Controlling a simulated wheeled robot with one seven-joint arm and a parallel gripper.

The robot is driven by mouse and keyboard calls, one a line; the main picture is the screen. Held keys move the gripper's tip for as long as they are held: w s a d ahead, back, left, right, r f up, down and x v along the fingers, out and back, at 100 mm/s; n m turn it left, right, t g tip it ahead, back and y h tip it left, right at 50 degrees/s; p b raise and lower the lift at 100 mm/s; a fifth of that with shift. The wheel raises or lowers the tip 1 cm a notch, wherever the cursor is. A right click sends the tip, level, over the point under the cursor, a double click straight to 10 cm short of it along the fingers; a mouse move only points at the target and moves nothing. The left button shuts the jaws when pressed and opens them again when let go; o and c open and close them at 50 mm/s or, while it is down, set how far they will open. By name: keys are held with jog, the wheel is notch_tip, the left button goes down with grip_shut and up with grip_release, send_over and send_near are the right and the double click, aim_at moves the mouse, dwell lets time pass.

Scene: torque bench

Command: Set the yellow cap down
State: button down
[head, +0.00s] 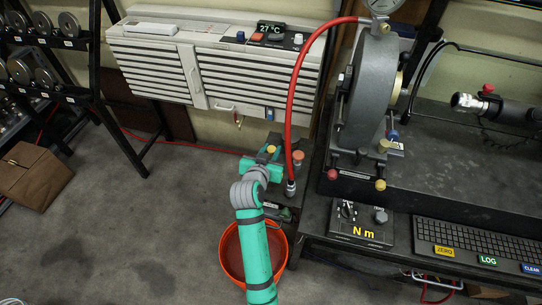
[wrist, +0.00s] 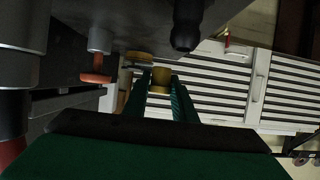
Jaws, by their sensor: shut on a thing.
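The yellow cap (wrist: 160,83) is small and round and sits between my fingertips in the wrist view. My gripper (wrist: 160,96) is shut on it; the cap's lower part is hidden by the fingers. In the head view the cap (head: 271,149) shows as a small yellow spot at my teal gripper (head: 266,157). The gripper is left of the bench edge, beside the hanging red hose. I cannot tell whether the cap touches anything besides the fingers.
A salmon knob (head: 298,156) is just right of the gripper. The red hose (head: 291,95) hangs close by. An orange bucket (head: 230,255) stands on the floor below my arm. The bench (head: 440,180) holds a grey wheel (head: 367,90), an N m box (head: 362,224) and a keyboard (head: 470,242).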

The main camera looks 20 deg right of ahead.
aim_at(271, 156)
jog(key=shift+w+f, duration=0.3)
jog(key=shift+f, duration=1.5)
jog(key=shift+f, duration=0.1)
jog(key=c, duration=1.5)
grip_release()
jog(key=shift+o, duration=0.2)
jog(key=v, duration=1.2)
